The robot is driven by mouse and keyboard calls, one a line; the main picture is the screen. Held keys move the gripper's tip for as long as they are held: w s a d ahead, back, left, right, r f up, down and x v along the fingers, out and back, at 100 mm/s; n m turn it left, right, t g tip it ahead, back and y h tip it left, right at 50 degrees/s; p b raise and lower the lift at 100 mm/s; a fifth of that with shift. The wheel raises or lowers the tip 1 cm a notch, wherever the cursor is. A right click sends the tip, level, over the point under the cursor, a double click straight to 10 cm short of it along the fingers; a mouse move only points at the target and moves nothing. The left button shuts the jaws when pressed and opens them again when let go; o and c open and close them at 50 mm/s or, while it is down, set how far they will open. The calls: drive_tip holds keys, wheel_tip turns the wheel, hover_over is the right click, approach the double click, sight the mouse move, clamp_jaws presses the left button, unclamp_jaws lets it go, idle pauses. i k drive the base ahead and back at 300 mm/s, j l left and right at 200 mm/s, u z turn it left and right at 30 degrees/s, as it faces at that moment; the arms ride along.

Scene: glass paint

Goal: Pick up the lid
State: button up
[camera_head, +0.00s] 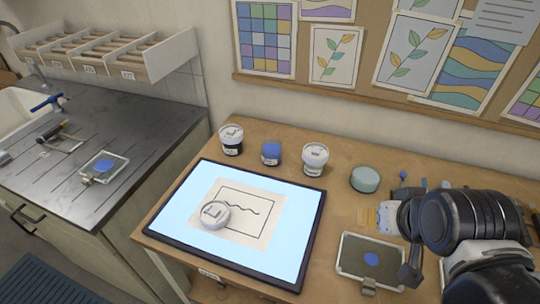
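A round white lid (215,214) with a dark mark on top lies on the paper sheet (262,226) on the lit panel, left of the line drawing's middle. My gripper (403,232) is at the right side of the table, well to the right of the lid and apart from it. Its fingers look spread, one toward the back and one toward the front, and I see nothing held between them. Part of the gripper is hidden by my own dark arm.
A glowing panel (180,216) with a dark frame fills the table's left part. Behind it stand a white-lidded dark jar (231,140), a blue jar (271,153) and a white jar (315,159). A pale green round object (365,179) and a framed tray (350,262) with a blue patch are near my gripper.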

sight(214, 214)
drive_tip(key=j+u, duration=0.25)
drive_tip(key=u, duration=0.2)
drive_tip(key=j+u, duration=0.25)
drive_tip(key=u, duration=0.15)
drive_tip(key=i+j+u, duration=0.1)
drive_tip(key=u, duration=0.35)
drive_tip(key=i+j+u, duration=0.1)
drive_tip(key=j+u, duration=0.3)
